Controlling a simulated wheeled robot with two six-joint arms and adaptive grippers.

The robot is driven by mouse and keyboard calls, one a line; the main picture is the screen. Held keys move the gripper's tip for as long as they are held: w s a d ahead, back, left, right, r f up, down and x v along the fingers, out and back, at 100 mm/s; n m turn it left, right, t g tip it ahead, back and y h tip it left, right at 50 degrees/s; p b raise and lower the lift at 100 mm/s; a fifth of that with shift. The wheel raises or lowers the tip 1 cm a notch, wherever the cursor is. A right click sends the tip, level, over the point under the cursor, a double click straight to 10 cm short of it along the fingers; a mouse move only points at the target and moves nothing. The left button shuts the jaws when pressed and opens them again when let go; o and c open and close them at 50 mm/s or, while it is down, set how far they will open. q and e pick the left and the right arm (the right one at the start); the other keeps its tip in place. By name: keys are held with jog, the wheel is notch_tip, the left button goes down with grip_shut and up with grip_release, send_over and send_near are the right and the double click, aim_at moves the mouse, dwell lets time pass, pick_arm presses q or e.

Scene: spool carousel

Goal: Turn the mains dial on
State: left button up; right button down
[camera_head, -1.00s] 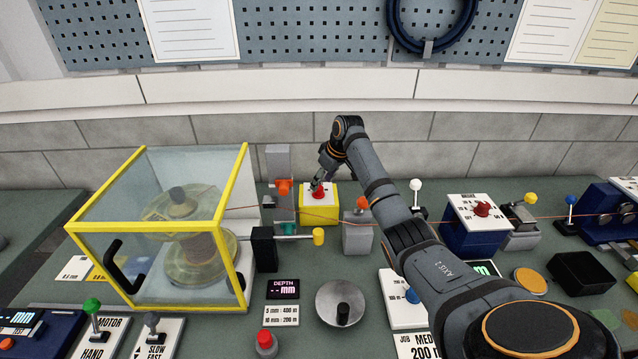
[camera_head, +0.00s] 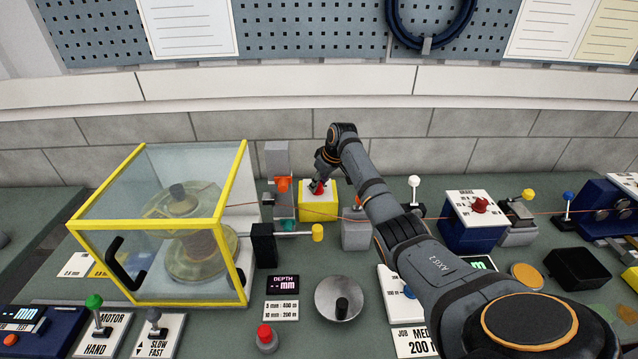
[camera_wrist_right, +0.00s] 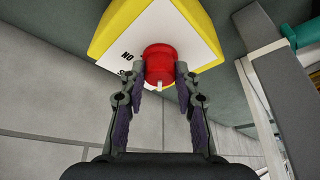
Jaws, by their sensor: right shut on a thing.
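The mains dial (camera_head: 319,189) is a red knob on a white plate atop a yellow box (camera_head: 318,209), at the back middle of the bench in the head view. In the right wrist view the red dial (camera_wrist_right: 159,65) has a small white pointer mark at its lower edge. My right gripper (camera_wrist_right: 162,78) has one finger on each side of the dial and is shut on it. My left gripper is not in view.
A yellow-framed clear guard (camera_head: 150,232) over a spool stands at the left. A grey post (camera_head: 279,185) with an orange part is just left of the dial box. A thin orange wire runs across the bench. A dark blue box (camera_head: 470,232) with another red knob stands at the right.

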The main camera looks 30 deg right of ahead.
jog(key=shift+r+m+p, duration=0.25)
jog(key=shift+m+p, duration=0.15)
jog(key=shift+p, duration=0.5)
jog(key=m+h+p, duration=0.2)
jog(key=m+p, duration=0.2)
jog(key=shift+a+p, duration=0.15)
jog(key=shift+p, duration=0.25)
jog(key=shift+m+p, duration=0.3)
jog(key=shift+m, duration=0.2)
jog(key=m+h+p, duration=0.1)
jog(key=m, duration=0.1)
jog(key=shift+a+f+m, duration=0.1)
jog(key=shift+m, duration=0.2)
jog(key=shift+w+f+m+g+h, duration=0.1)
jog(key=shift+m+g+h, duration=0.5)
jog(key=shift+m, duration=1.1)
jog(key=c, duration=1)
grip_release()
